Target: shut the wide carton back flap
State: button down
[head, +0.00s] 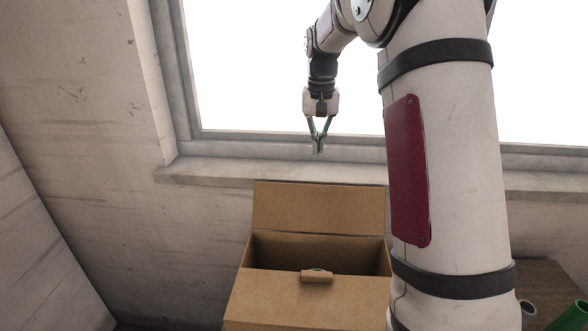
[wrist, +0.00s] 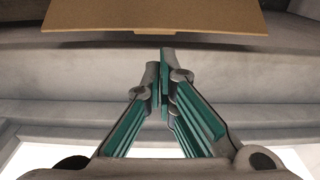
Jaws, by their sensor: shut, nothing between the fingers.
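A brown carton (head: 308,302) stands below the window in the head view. Its wide back flap (head: 318,208) stands up at the far side, near the wall. Part of the carton's top is open behind a front panel with a small tab (head: 317,276). My gripper (head: 318,150) is shut and empty, above the back flap and apart from it in the picture. In the wrist view my gripper's fingertips (wrist: 164,60) meet just below the brown edge of a carton panel (wrist: 155,15), which looks like the back flap. The carton's right side is hidden behind my arm.
The window sill (head: 270,172) runs along the wall behind the carton. The space left of the carton looks clear.

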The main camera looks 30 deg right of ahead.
jog(key=f, duration=0.3)
jog(key=w+f+p, duration=0.1)
jog(key=f, duration=0.3)
jog(key=d+f+p, duration=0.1)
jog(key=f, duration=0.2)
jog(key=shift+w+f, duration=0.15)
jog(key=shift+f, duration=0.15)
jog(key=shift+r, duration=0.1)
